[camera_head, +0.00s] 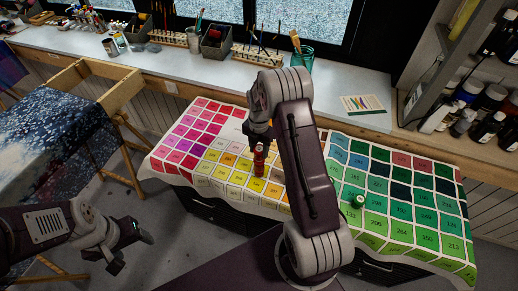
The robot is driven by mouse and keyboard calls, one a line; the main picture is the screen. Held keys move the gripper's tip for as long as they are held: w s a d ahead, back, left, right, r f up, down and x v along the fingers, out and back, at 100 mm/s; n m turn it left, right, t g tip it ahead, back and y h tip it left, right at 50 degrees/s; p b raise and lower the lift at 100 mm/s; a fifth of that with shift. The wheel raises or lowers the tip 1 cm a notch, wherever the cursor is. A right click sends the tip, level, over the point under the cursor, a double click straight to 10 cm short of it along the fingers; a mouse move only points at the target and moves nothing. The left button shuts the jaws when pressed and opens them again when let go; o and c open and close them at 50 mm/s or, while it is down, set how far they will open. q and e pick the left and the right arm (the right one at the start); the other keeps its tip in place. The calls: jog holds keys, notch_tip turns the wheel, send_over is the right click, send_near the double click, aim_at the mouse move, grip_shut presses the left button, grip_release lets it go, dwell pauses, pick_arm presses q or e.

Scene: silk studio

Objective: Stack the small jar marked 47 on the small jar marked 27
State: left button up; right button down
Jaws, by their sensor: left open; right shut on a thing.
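A red small jar (259,169) stands on the yellow part of the colour chart. Directly above it is another reddish piece, a jar by its look, at the tips of my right gripper (260,145). My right gripper points down and is shut on this upper jar. Whether the two jars touch is too small to tell. No number on either jar can be read. My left gripper (133,236) is open and empty, low at the left, away from the chart and jars.
My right arm hides the chart's middle. Behind are a windowsill with brush holders and a glass of brushes (301,58). Shelves of bottles (487,105) stand right. A cloth-draped wooden frame (65,125) stands left.

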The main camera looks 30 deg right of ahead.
aim_at(259, 149)
jog(key=shift+f, duration=0.6)
dwell(0.3)
jog(key=c, duration=0.7)
grip_release()
jog(key=shift+c, duration=0.2)
notch_tip(259, 149, up, 9)
jog(key=shift+r+b, duration=0.1)
jog(key=shift+b, duration=0.6)
